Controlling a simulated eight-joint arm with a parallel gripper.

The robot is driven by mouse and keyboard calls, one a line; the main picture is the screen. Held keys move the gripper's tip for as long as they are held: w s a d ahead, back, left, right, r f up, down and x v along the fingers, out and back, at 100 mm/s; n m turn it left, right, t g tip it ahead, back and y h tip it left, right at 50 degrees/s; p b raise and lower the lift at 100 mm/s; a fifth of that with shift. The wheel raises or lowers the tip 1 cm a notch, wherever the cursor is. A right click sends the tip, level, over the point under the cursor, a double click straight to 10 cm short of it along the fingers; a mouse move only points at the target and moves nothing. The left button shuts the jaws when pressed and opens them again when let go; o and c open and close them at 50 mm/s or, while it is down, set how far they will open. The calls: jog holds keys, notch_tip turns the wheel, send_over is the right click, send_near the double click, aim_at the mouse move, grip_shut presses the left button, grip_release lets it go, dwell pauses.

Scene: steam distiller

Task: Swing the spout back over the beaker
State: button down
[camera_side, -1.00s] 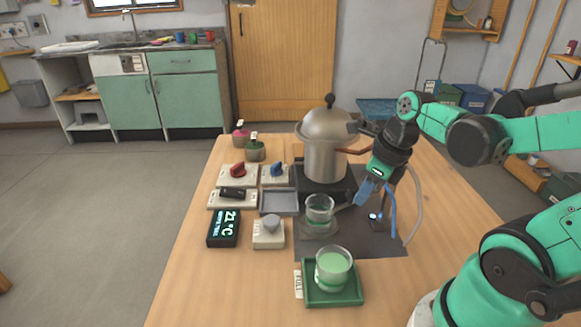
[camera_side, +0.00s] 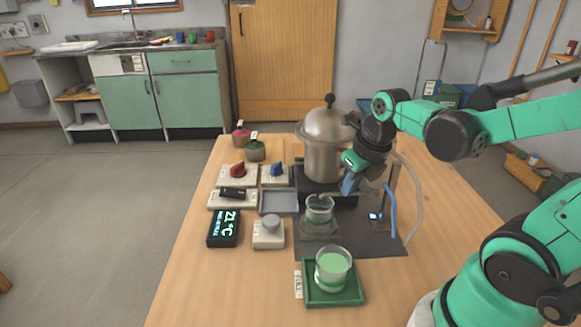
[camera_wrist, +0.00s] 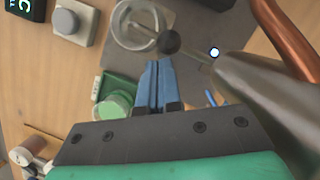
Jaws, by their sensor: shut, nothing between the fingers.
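The empty-looking glass beaker (camera_side: 319,211) stands on a square pad in front of the steel pot (camera_side: 322,158). In the wrist view the beaker (camera_wrist: 137,12) is at the top. The thin spout (camera_wrist: 196,55) carries a black ball knob (camera_wrist: 168,42), and its far end appears to lie over the beaker's rim. My gripper (camera_side: 347,188) is shut and empty just right of the beaker in the side view. In the wrist view its blue fingertips (camera_wrist: 158,64) are close to the knob; I cannot tell whether they touch. The spout is mostly hidden in the side view.
A green tray (camera_side: 353,299) with a beaker of green liquid (camera_side: 333,267) sits at the front. Switch boxes and a temperature display (camera_side: 224,228) stand left. A copper pipe (camera_wrist: 288,38) and the pot are close to my gripper. A blue hose (camera_side: 391,208) hangs right.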

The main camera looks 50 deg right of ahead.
jog(key=shift+r, duration=0.1)
dwell(0.3)
jog(key=shift+v, duration=2.55)
jog(key=w+a+m+t, duration=0.1)
jog(key=a+m, duration=0.3)
jog(key=m, duration=1.3)
jog(key=w+a+f+m+t, duration=0.1)
jog(key=a+m+t, duration=0.1)
jog(key=m, duration=1.4)
jog(key=shift+w+a+m+t+y, duration=0.25)
jog(key=shift+a+m+t+y, duration=0.15)
jog(key=shift+a, duration=0.45)
jog(key=shift+f, duration=0.1)
